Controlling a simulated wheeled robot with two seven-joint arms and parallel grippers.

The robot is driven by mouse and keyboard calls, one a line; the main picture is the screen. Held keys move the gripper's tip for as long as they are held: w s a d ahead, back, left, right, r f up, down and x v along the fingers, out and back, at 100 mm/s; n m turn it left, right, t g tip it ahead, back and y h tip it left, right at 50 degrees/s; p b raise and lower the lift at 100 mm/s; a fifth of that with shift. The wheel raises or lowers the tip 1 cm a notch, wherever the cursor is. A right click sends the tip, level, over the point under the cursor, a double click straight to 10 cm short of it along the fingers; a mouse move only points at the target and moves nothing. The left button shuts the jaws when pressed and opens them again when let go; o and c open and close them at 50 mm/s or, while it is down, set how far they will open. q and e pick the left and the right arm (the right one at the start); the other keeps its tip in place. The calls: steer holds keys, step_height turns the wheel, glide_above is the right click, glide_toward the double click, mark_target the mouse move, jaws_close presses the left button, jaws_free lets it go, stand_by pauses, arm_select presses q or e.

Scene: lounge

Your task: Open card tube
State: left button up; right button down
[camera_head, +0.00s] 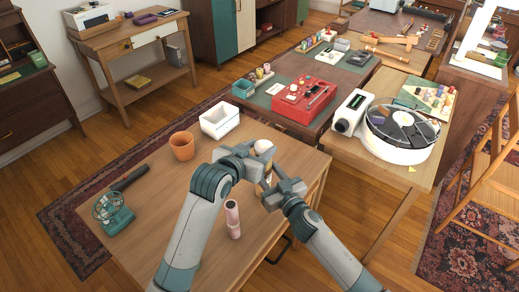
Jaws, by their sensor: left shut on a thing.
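Both grippers meet above the near wooden table. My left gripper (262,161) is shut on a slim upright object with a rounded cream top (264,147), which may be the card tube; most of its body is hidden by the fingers. My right gripper (272,186) is just below and close against the same object's lower part; I cannot tell whether its fingers are closed on it.
On the near table (150,218) stand a terracotta pot (182,146), a white open box (219,121) and a teal fan (112,212) with a dark bar beside it. Behind are a red case (304,99) and a round white machine (402,134). The table's left middle is clear.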

mark_target(260, 151)
arm_select(q)
steer(key=shift+r, duration=2)
arm_select(e)
steer(key=c, duration=1)
jaws_free()
arm_select(q)
steer(key=shift+f+b, duration=0.7)
arm_select(e)
steer(key=v, duration=1.2)
